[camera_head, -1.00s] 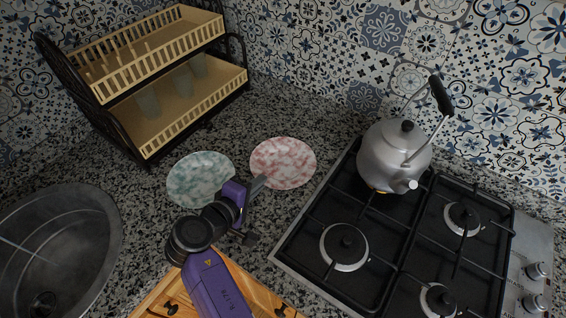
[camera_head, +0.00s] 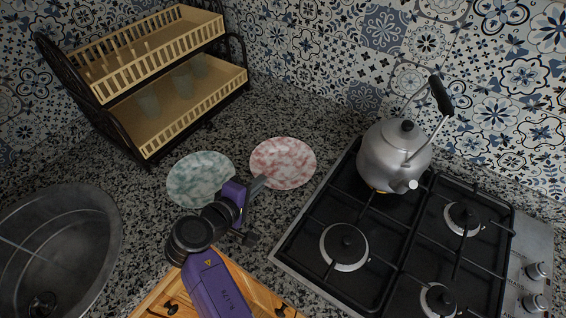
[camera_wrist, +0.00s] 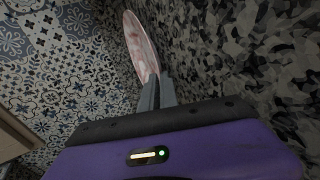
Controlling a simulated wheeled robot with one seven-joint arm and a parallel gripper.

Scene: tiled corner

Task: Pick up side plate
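A pink-and-white marbled plate (camera_head: 284,160) lies on the dark speckled counter. A green-and-white marbled plate (camera_head: 201,176) lies just left of it. My gripper (camera_head: 263,181) reaches the near left rim of the pink plate. In the wrist view the two grey fingers of my gripper (camera_wrist: 158,77) are close together, with the rim of the pink plate (camera_wrist: 142,46) at their tips. They look shut on that rim, though the exact contact is small and dark. The pink plate still looks flat on the counter, and my arm partly covers the green plate's right side.
A gas hob (camera_head: 345,245) with a metal kettle (camera_head: 388,158) on it stands to the right. A round sink (camera_head: 105,225) is at the left. A two-tier rack (camera_head: 185,118) with cups stands behind, near the patterned tile wall (camera_head: 300,50).

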